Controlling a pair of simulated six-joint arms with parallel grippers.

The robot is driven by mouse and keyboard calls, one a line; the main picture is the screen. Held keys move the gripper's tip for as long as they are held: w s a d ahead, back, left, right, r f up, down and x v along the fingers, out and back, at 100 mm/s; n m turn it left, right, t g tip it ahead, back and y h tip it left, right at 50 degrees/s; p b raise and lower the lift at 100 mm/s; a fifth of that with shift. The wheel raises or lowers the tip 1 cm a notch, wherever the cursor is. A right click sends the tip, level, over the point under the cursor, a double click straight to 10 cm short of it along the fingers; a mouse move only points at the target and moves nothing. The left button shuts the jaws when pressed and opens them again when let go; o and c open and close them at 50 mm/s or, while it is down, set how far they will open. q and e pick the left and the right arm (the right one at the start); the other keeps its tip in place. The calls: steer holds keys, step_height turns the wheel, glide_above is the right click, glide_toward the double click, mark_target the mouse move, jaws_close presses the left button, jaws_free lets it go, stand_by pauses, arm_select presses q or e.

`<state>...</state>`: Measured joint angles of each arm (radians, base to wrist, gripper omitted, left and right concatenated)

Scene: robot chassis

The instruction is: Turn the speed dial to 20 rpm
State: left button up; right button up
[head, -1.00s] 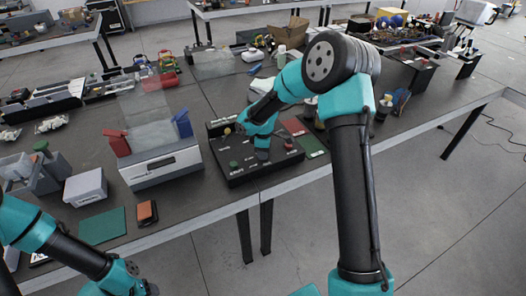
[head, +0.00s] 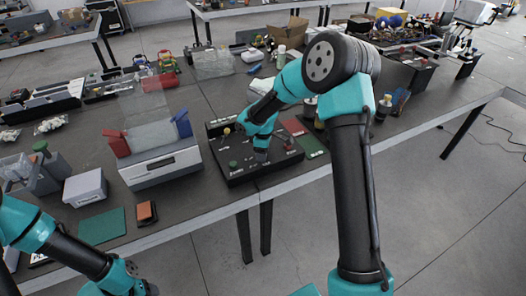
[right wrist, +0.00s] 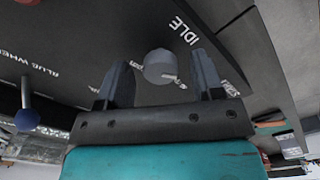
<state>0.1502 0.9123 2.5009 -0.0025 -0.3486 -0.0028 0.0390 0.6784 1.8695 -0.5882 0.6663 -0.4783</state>
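The black control panel (head: 234,176) lies on the bench in the head view, with small knobs and white labels. My right gripper (right wrist: 160,60) points down over it. In the right wrist view its two fingers stand apart, one on each side of a round grey dial (right wrist: 158,67). I cannot tell whether either finger touches the dial. White lettering is partly visible around the dial, and "IDLE" is readable beside it. In the head view my right wrist hides the dial. My left arm enters at the lower left of the head view; its gripper fingers do not show.
A blue-tipped lever (right wrist: 27,119) stands on the panel beside a "BLUE WHEEL" label. A grey machine (head: 160,165) with red and blue end pieces is left of the panel. A green mat (head: 102,226) and a red-brown block (head: 147,212) lie near the bench's front edge.

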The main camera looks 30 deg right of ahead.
step_height(320, 180, up, 18)
steer(key=shift+f, duration=0.25)
stand_by(0.6)
